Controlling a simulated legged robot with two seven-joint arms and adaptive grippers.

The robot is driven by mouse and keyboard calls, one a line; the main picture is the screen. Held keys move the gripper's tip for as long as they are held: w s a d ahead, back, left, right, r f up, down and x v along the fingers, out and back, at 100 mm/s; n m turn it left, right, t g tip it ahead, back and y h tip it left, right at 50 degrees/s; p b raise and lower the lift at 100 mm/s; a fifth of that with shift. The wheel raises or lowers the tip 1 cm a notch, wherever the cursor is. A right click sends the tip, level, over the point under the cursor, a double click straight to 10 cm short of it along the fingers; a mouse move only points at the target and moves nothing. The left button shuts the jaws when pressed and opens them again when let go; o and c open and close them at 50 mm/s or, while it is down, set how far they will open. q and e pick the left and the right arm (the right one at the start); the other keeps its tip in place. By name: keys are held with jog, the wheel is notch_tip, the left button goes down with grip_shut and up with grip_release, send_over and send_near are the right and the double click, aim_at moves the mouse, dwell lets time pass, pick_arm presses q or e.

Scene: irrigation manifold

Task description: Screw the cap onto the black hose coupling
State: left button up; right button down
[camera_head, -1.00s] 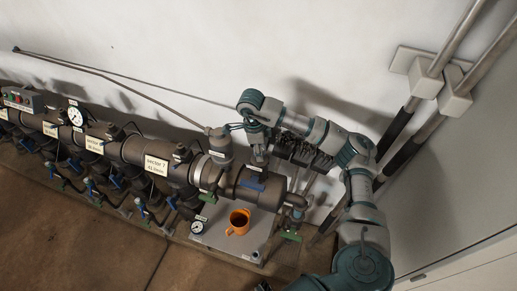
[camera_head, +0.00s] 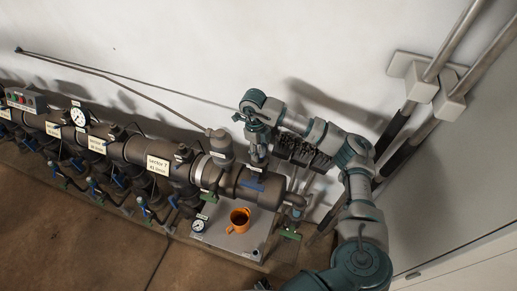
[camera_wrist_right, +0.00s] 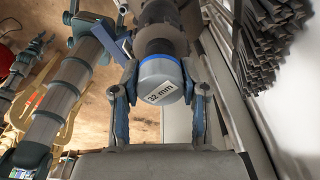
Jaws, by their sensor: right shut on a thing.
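The cap (camera_wrist_right: 161,84) is grey with a blue ring and a "32 mm" label. In the right wrist view it sits at the end of the black hose coupling (camera_wrist_right: 160,42), in line with it. I cannot tell how far its thread is engaged. My right gripper (camera_wrist_right: 160,76) has one finger on each side of the cap and is shut on it. In the head view my right gripper (camera_head: 258,152) is above the right end of the manifold, and it hides the cap and coupling. My left gripper is not seen.
The dark manifold pipe (camera_head: 135,150) with gauges and valves runs left along the wall. Black bundled strips (camera_wrist_right: 270,40) are close on the right in the wrist view.

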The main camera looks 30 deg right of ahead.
jog(key=c, duration=0.5)
grip_release()
jog(key=shift+s+f, duration=0.2)
jog(key=shift+s, duration=0.15)
jog(key=shift+s+d+r, duration=0.1)
jog(key=shift+d+r, duration=0.05)
jog(key=shift+w, duration=0.2)
jog(key=shift+w+r, duration=0.15)
jog(key=shift+r, duration=0.25)
jog(key=r, duration=0.7)
jog(key=w+r, duration=0.1)
jog(key=r, duration=0.3)
